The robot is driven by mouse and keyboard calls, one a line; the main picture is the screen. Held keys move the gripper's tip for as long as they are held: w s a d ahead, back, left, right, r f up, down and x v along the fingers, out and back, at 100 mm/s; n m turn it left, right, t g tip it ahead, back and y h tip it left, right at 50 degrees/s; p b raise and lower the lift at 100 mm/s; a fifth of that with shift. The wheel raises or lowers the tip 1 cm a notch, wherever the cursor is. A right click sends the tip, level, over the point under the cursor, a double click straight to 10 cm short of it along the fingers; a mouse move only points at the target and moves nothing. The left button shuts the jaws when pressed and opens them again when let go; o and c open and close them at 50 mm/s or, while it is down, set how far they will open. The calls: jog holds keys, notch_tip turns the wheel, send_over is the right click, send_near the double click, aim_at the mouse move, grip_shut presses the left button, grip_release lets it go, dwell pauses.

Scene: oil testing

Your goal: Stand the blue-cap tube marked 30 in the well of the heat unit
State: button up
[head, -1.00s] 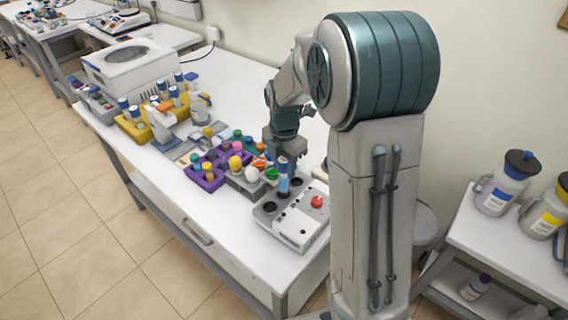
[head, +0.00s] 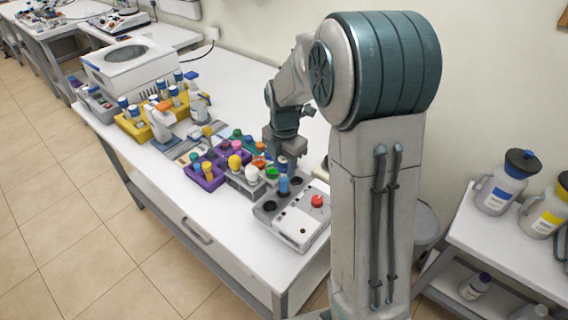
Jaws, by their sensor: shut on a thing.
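The heat unit (head: 300,222) is a pale box with a red knob and dark round wells along its left side, near the front right corner of the bench. A tube with a blue body (head: 284,186) stands roughly upright at the middle well, its lower end hidden in or behind the opening. The mark on it is too small to read. My gripper (head: 283,163) is above the heat unit, shut on the upper part of this tube, with the fingers partly hiding its cap.
A grey rack (head: 240,182) with coloured caps and a purple rack (head: 203,180) stand close to the left of the heat unit. Yellow racks (head: 130,128) and a white centrifuge-like machine (head: 130,68) are farther back.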

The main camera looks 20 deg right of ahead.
jog(key=shift+f+b, duration=1)
jog(key=shift+f, duration=0.35)
dwell(0.7)
jog(key=o, duration=1.1)
jog(key=shift+c, duration=0.2)
